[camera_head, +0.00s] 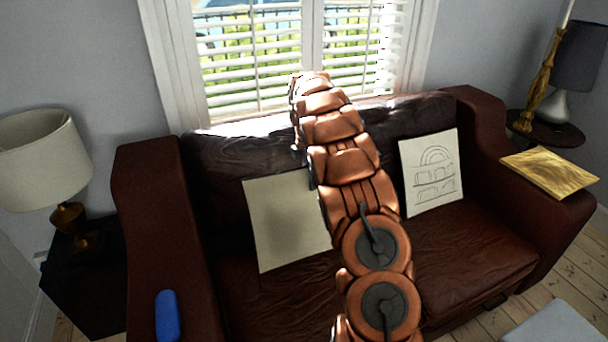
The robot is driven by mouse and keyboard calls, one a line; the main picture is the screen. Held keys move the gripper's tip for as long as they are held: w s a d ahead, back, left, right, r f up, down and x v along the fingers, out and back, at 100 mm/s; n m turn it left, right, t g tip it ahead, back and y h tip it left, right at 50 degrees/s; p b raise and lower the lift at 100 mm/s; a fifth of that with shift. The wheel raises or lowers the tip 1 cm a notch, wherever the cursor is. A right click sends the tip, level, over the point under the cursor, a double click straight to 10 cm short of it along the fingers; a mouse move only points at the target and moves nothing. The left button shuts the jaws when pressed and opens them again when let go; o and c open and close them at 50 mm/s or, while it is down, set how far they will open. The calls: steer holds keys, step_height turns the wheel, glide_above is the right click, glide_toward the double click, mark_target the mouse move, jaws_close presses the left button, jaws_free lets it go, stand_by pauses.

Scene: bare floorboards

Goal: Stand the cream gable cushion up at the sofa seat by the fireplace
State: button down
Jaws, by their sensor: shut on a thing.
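A plain cream cushion (283,225) is at the left part of the brown leather sofa (470,250), tilted, with its right side hidden behind my arm. No drawing shows on its visible face, so I cannot tell a gable on it. A second cream cushion (432,172), with a line drawing of an arch and windows, leans against the sofa back at the right. My gripper (308,170) is mostly hidden behind my arm; only a dark edge shows, at the plain cushion's top edge. It is shut on that cushion. No fireplace is in view.
A lamp (45,160) stands at the left. A side table (545,131) with a candlestick (535,90) is at the right. A window (250,60) is behind.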

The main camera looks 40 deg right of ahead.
steer(key=w+f+p, duration=0.1)
steer(key=w+f, duration=0.2)
steer(key=shift+w+f, duration=0.3)
steer(key=shift+f, duration=0.05)
steer(key=w+d+f, duration=0.1)
steer(key=w+f, duration=0.2)
steer(key=f, duration=0.3)
steer(key=shift+p, duration=0.45)
steer(key=shift+w+d, duration=0.1)
steer(key=c, duration=0.6)
jaws_free()
steer(key=shift+r, duration=0.1)
